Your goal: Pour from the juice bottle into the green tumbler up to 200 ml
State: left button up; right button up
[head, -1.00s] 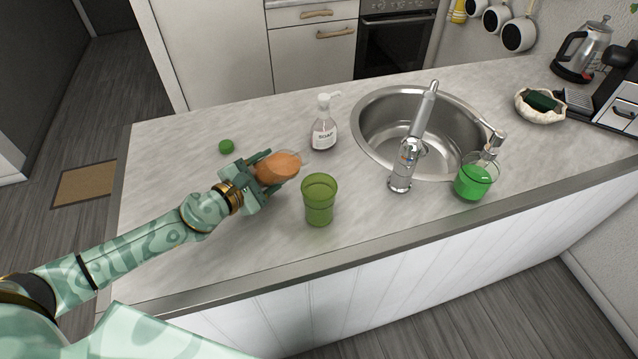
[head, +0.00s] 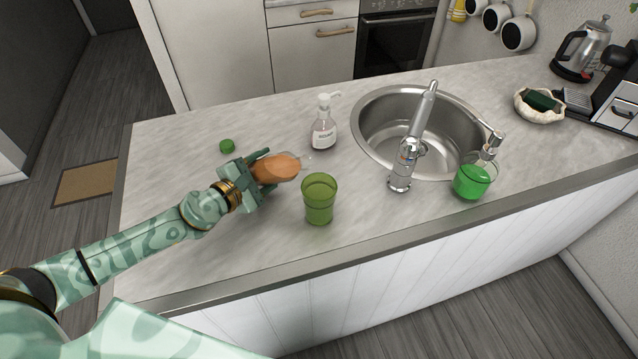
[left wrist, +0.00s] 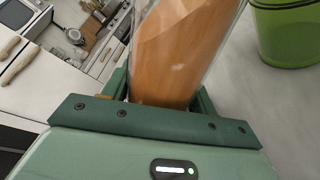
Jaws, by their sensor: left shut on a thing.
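The juice bottle (head: 277,168) holds orange juice and is tilted over toward the right. My left gripper (head: 258,175) is shut on it; in the left wrist view the bottle (left wrist: 182,50) fills the space between the fingers. The green tumbler (head: 319,200) stands upright on the counter, right of and nearer than the bottle; part of it shows in the left wrist view (left wrist: 287,35). The bottle's clear neck end points right, near the tumbler's far side, apart from it. I see no juice stream and no clear juice level in the tumbler. My right gripper is not in view.
A green cap (head: 227,146) lies on the counter (head: 180,250). A soap bottle (head: 323,130) stands behind the tumbler. The sink (head: 372,120) with its faucet (head: 402,170) and a bottle of green liquid (head: 474,180) are to the right. The near left counter is clear.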

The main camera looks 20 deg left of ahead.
pick_arm(q)
jog(key=shift+w+a+r, duration=0.1)
jog(key=shift+a+r, duration=0.05)
jog(key=shift+a, duration=0.05)
jog(key=shift+a+r+m+p, duration=0.1)
jog(key=shift+m+p, duration=0.2)
jog(key=shift+p, duration=0.1)
jog(key=shift+w+a+r+m+y+p, duration=0.1)
jog(key=shift+a+r+m+y+p, duration=0.25)
jog(key=shift+r+m+p, duration=0.6)
jog(key=shift+w+a+m+y+p, duration=0.1)
jog(key=shift+a+m+y+p, duration=0.2)
jog(key=shift+p, duration=0.9)
dwell(0.3)
jog(key=shift+d+r+m+p, duration=0.1)
jog(key=shift+r+m+p, duration=0.25)
jog(key=shift+r+p, duration=0.9)
jog(key=shift+r+y+p, duration=0.1)
jog(key=shift+y+p, duration=0.15)
jog(key=shift+p, duration=0.8)
jog(key=shift+d+r, duration=0.1)
jog(key=shift+r, duration=0.1)
jog(key=shift+r+m+p, duration=0.1)
jog(key=shift+m+p, duration=0.2)
jog(key=shift+p, duration=0.2)
